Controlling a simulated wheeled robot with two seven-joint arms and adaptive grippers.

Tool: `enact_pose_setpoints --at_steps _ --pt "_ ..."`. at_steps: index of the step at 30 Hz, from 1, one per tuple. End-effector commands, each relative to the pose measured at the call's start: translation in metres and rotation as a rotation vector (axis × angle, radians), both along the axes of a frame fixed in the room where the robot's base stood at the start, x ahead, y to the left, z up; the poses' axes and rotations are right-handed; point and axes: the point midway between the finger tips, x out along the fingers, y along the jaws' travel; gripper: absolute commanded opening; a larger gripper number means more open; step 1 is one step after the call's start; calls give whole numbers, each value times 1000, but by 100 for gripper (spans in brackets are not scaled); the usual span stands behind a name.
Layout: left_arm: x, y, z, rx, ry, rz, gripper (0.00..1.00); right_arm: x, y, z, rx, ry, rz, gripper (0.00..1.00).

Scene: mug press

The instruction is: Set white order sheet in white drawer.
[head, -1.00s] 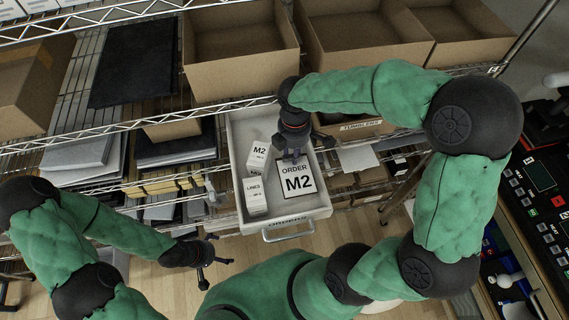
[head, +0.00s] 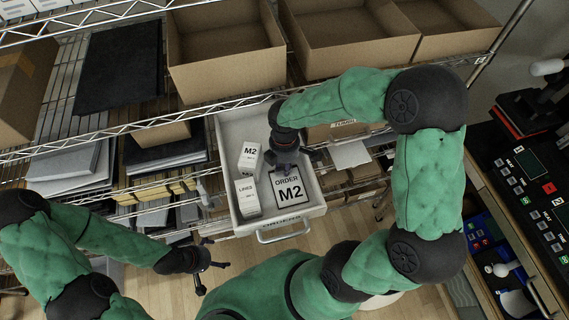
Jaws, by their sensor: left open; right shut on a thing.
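The white drawer (head: 232,132) is pulled out from the shelf rack. The white order sheet (head: 290,192), marked "ORDER M2" with a dark border, is inside the drawer at its front right. My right gripper (head: 287,168) reaches into the drawer and is shut on the sheet's far edge; its fingertips are partly hidden. From this angle I cannot tell whether the sheet rests on the drawer floor. My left gripper (head: 207,279) is open and empty above the floor, left of and nearer than the drawer.
Two white boxes, one marked M2 (head: 249,156) and one marked LINES (head: 247,197), stand in the drawer left of the sheet. A control panel (head: 535,175) stands at the right. The drawer's back left is bare.

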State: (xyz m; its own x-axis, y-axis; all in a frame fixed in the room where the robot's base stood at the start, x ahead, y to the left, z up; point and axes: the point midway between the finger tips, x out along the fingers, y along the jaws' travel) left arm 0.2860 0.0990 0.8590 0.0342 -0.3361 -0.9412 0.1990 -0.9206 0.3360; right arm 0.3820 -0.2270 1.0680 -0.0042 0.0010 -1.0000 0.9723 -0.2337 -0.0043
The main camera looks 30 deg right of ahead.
Motion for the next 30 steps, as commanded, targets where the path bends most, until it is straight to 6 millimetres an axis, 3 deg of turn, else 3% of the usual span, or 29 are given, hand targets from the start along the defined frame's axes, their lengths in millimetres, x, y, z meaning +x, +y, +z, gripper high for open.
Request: enact_pose_setpoints --at_steps 1,2,4,17,20,30 --pt "0 0 -2 0 0 0 95 0 0 -3 0 1 0 0" --pt "0 0 -2 0 0 0 95 0 0 -2 0 1 0 32" --pt "0 0 -1 0 0 0 95 0 0 -2 0 1 0 50" --pt "0 0 2 0 0 0 95 0 0 4 0 0 0 50" --pt "0 0 3 0 0 0 95 1 0 16 -1 -3 0 50" --pt "0 0 10 0 0 0 95 1 0 83 0 -3 0 50"
